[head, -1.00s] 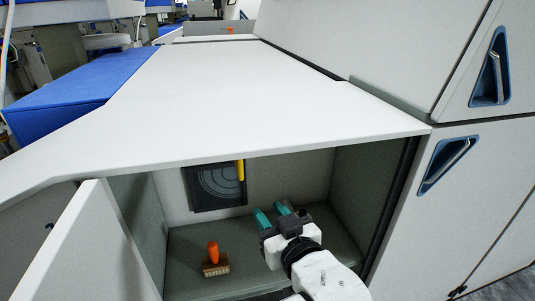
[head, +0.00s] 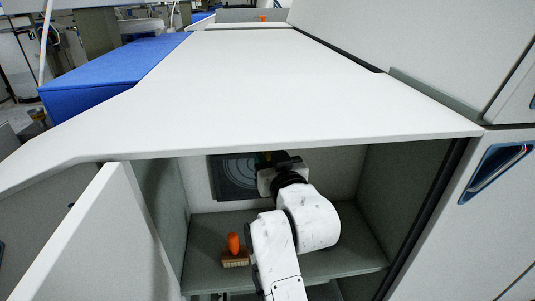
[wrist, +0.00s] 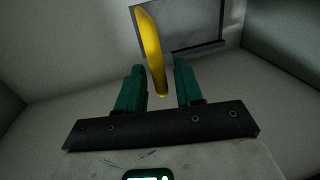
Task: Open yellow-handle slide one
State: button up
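The slide (head: 232,178) is a dark square plate with ring markings on the back wall of the open compartment. Its yellow handle (wrist: 151,45) shows in the wrist view, running upright between and beyond the two teal fingers. In the head view my arm and gripper mostly hide the handle. My gripper (wrist: 158,88) is open, with a finger on either side of the handle's lower end and a visible gap to each. I cannot tell how far the handle's end reaches in between the fingertips. Part of the slide's plate (wrist: 195,22) shows behind the handle.
A brush with an orange handle (head: 234,243) stands on the compartment shelf (head: 345,259), left of my arm. The white hood edge (head: 300,147) hangs just above my arm. An open white door panel (head: 85,235) stands at the left, and a cabinet with a blue recessed handle (head: 495,171) at the right.

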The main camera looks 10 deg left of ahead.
jog(key=shift+w+a, duration=0.1)
jog(key=shift+w, duration=0.1)
grip_shut()
dwell(0.3)
